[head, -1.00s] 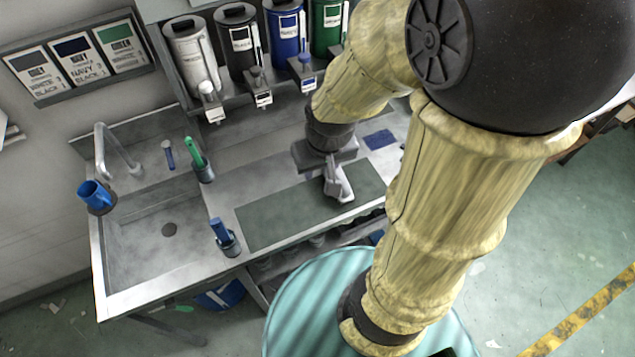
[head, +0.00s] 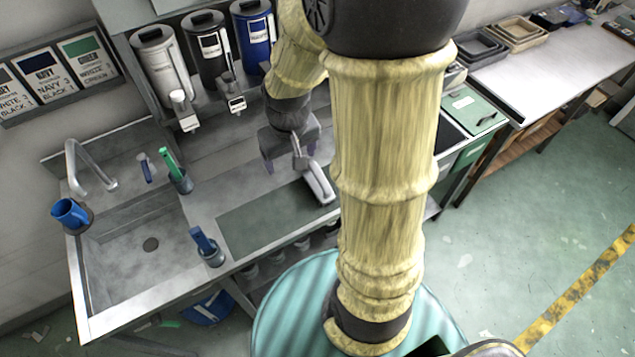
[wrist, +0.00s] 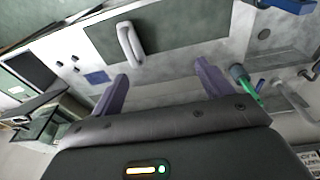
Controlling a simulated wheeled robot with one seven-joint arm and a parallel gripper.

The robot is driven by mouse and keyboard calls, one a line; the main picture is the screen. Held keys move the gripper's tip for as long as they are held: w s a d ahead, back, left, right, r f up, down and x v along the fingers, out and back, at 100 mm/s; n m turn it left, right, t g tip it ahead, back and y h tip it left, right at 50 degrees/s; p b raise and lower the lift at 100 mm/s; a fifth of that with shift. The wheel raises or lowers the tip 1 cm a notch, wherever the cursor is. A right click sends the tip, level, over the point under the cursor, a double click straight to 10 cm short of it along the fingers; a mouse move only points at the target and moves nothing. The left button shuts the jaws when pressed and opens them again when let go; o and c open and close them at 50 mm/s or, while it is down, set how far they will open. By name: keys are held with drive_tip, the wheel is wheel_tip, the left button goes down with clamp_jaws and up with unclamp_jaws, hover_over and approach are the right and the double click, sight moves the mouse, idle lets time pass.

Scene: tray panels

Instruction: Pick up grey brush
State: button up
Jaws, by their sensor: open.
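A light grey, elongated thing that looks like the grey brush (head: 319,186) lies on the dark green mat (head: 262,222) on the bench. It also shows in the wrist view (wrist: 130,42), on the mat beyond my gripper and a little left of centre. My gripper (head: 285,162) is above the bench, close to the brush's far end in the head view. In the wrist view my gripper (wrist: 161,70) has its two purple fingers wide apart with nothing between them. The brush is apart from the fingers there.
A green brush (head: 170,163) and a blue brush (head: 204,240) stand in holders by the sink (head: 125,255). A blue mug (head: 70,212) is at the sink's left edge. Dispensers (head: 165,68) line the back. A blue patch (wrist: 96,77) lies on the bench.

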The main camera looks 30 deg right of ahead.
drive_tip(key=g+b, duration=0.2)
hover_over(318, 172)
drive_tip(key=w, duration=0.1)
wheel_tip(318, 172, down, 7)
drive_tip(key=shift+w+a, duration=0.1)
drive_tip(key=shift+a, duration=0.2)
wheel_tip(318, 172, down, 12)
drive_tip(key=shift+f+p, duration=0.1)
drive_tip(key=shift+p, duration=0.95)
drive_tip(key=shift+s+d+f+p, duration=0.1)
drive_tip(key=shift+s+f+p, duration=0.15)
drive_tip(key=shift+f+p, duration=0.15)
drive_tip(key=shift+s+d+f+p, duration=0.15)
drive_tip(key=shift+f+p, duration=0.2)
drive_tip(key=shift+f, duration=0.75)
drive_tip(key=shift+s+d+f+p, duration=0.15)
drive_tip(key=shift+f+p, duration=0.2)
drive_tip(key=shift+f, duration=0.75)
drive_tip(key=shift+a, duration=0.1)
